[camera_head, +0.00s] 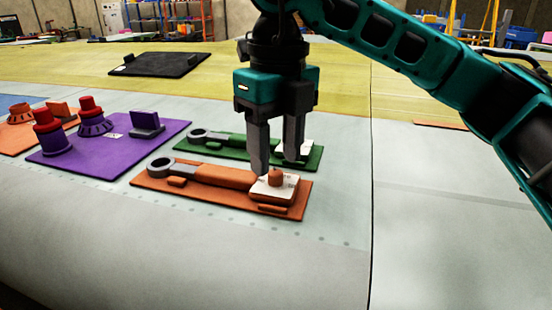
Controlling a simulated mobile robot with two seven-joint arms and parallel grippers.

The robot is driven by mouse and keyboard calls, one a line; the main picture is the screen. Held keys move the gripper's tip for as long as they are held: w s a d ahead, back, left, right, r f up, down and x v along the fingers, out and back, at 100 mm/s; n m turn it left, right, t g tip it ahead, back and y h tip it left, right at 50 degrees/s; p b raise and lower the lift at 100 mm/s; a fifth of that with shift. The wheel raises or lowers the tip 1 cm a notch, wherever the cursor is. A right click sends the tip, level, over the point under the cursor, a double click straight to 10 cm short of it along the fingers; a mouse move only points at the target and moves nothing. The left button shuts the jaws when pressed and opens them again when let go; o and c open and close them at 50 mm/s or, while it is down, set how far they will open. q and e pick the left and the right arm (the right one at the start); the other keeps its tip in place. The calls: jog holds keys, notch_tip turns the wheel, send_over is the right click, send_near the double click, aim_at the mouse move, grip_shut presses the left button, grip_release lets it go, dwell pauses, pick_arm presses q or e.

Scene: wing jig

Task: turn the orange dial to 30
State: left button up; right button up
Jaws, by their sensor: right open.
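The orange dial (275,176) is a short round knob on a white plate (287,191) with small marks, at the right end of an orange board (223,202). The marks are too small to read. My right gripper (276,165) points down at the dial with its two fingers apart and nothing held between them. The fingertips are just above or behind the knob, one to each side; I cannot tell whether they touch it. My left gripper is not in view.
The orange board also carries a grey ring-ended tool (161,167). A green board (223,150) lies behind it. A purple board (100,153) with red-topped knobs is at left. A black plate (160,64) lies farther back. The pale surface in front is clear.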

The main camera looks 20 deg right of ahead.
aim_at(277, 172)
notch_tip(277, 172, up, 11)
jog(key=p, duration=0.2)
jog(key=shift+f, duration=0.2)
